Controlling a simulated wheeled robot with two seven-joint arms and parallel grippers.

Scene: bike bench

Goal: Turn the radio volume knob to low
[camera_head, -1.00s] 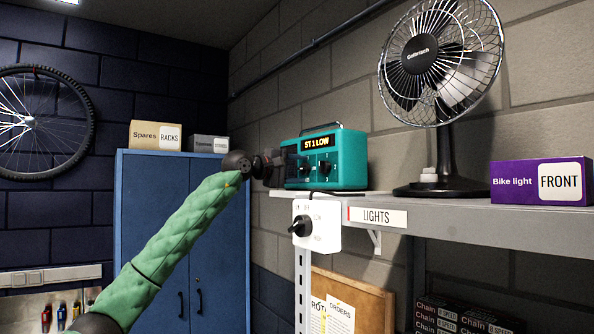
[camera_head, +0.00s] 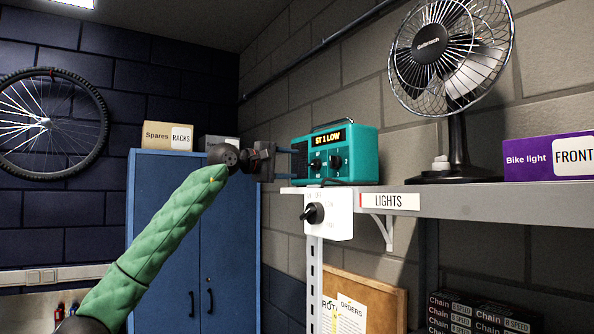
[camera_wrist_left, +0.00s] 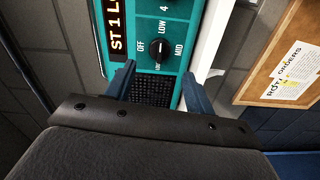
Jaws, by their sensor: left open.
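The teal radio (camera_head: 357,158) stands on the shelf, its lit display (camera_head: 329,139) reading "ST 1 LOW". Two black knobs are on its front. The nearer-to-gripper volume knob (camera_head: 316,165) also shows in the left wrist view (camera_wrist_left: 159,50), ringed by OFF, LOW and MID marks; its exact pointer direction is hard to read. My left gripper (camera_head: 299,162) is open and empty in front of the radio's left part. In the left wrist view its two blue fingers (camera_wrist_left: 158,80) are spread, with the knob just beyond their tips, apart from them. My right gripper is not in view.
A black fan (camera_head: 455,100) and a purple bike light box (camera_head: 550,158) share the grey shelf (camera_head: 480,201). A white switch box (camera_head: 328,215) with a black knob sits below the radio. A blue cabinet (camera_head: 165,230) stands behind my arm.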

